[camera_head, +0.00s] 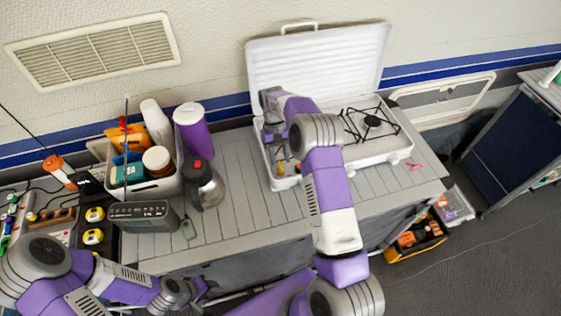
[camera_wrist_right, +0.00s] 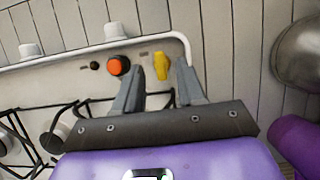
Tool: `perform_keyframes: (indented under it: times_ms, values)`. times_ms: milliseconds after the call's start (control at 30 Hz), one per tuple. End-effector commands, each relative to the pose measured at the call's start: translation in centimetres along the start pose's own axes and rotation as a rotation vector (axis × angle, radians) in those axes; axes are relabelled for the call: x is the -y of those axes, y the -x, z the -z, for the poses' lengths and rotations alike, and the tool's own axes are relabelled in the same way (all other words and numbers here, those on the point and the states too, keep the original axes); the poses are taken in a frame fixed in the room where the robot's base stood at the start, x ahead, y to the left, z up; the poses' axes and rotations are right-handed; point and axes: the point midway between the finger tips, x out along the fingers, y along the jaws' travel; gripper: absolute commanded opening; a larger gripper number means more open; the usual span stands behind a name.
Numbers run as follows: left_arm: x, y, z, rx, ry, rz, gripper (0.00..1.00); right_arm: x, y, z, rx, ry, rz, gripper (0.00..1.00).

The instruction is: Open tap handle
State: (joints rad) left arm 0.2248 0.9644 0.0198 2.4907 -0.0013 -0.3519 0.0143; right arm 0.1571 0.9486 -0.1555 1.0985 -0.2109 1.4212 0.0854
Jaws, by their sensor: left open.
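The tap handle (camera_wrist_right: 161,65) is a small yellow lever on the edge of the white camping stove (camera_head: 375,152), beside a round orange knob (camera_wrist_right: 119,66). It also shows as a small yellow spot in the head view (camera_head: 280,169). My right gripper (camera_wrist_right: 160,84) is open, with its two fingers apart and nothing between them. In the wrist picture the handle appears just beyond the gap between the fingertips; I cannot tell whether they touch it. In the head view the right gripper (camera_head: 275,135) is over the left part of the stove. My left gripper (camera_head: 193,292) is low, in front of the counter.
The stove's white lid (camera_head: 318,65) stands open against the wall. Burner grates (camera_head: 371,121) are right of my right gripper. A kettle (camera_head: 205,186), a filled bin (camera_head: 150,188) and a radio (camera_head: 143,215) stand left. The counter (camera_head: 235,160) between kettle and stove is clear.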

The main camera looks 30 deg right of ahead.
Motion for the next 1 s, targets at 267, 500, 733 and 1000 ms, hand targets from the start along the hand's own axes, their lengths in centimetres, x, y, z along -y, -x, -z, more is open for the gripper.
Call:
perform_keyframes:
  times_ms: [267,500,733,1000]
  values:
    - [-0.1,0.2,0.0,0.0,0.0,0.0,0.43,0.0,4.1,0.0,0.0,0.0,-0.001,0.39]
    - [-0.1,0.3,0.0,0.0,0.0,0.0,0.43,0.0,5.0,0.0,0.001,0.0,-0.001,0.39]
    - [-0.1,0.3,0.0,0.0,0.0,0.0,0.43,0.0,5.0,0.0,0.001,0.0,-0.001,0.39]
    - [-0.3,0.7,0.0,0.0,0.0,0.0,0.43,0.0,5.4,-0.2,0.001,0.0,-0.001,0.39]
